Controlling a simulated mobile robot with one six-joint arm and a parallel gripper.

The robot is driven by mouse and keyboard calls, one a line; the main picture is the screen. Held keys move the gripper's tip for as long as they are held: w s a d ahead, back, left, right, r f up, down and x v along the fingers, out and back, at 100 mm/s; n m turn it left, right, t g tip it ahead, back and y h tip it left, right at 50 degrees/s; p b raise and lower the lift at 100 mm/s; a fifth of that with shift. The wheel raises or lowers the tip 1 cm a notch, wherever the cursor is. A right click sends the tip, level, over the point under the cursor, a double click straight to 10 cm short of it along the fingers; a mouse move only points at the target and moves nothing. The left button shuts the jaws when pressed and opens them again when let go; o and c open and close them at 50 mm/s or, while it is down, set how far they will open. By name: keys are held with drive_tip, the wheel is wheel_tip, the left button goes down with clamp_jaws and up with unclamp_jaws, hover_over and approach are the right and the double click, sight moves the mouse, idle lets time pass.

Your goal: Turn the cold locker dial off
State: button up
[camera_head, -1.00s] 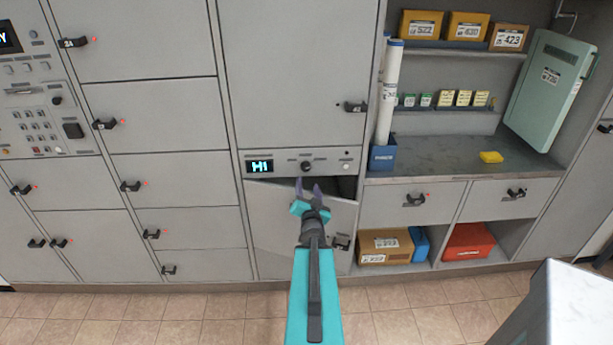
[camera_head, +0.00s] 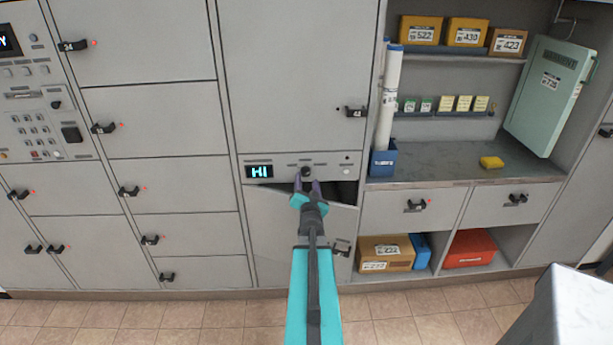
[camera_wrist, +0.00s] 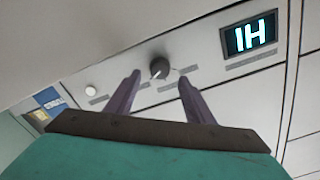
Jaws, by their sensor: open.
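The cold locker dial (camera_head: 306,172) is a small dark round knob on a grey control strip, right of a lit display (camera_head: 259,171) reading "HI". In the wrist view the dial (camera_wrist: 159,68) shows a pale pointer line, and the display (camera_wrist: 249,36) appears upside down. My gripper (camera_head: 308,186) is open, with its two purple fingers just below the dial in the head view. In the wrist view the fingers (camera_wrist: 158,92) stand either side of the dial's line, with the dial slightly beyond the tips. Whether they touch it I cannot tell.
A locker door (camera_head: 285,235) below the strip hangs partly open, with a dark gap at its top right. A white button (camera_head: 346,172) sits right of the dial. Shelves with boxes and a counter (camera_head: 430,158) are to the right. Tiled floor is in front.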

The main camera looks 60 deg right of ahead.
sight(306, 173)
drive_tip(key=shift+p+x, duration=0.5)
drive_tip(key=shift+x, duration=1.5)
drive_tip(key=c, duration=0.9)
drive_tip(key=shift+d, duration=0.15)
drive_tip(key=shift+c, duration=0.6)
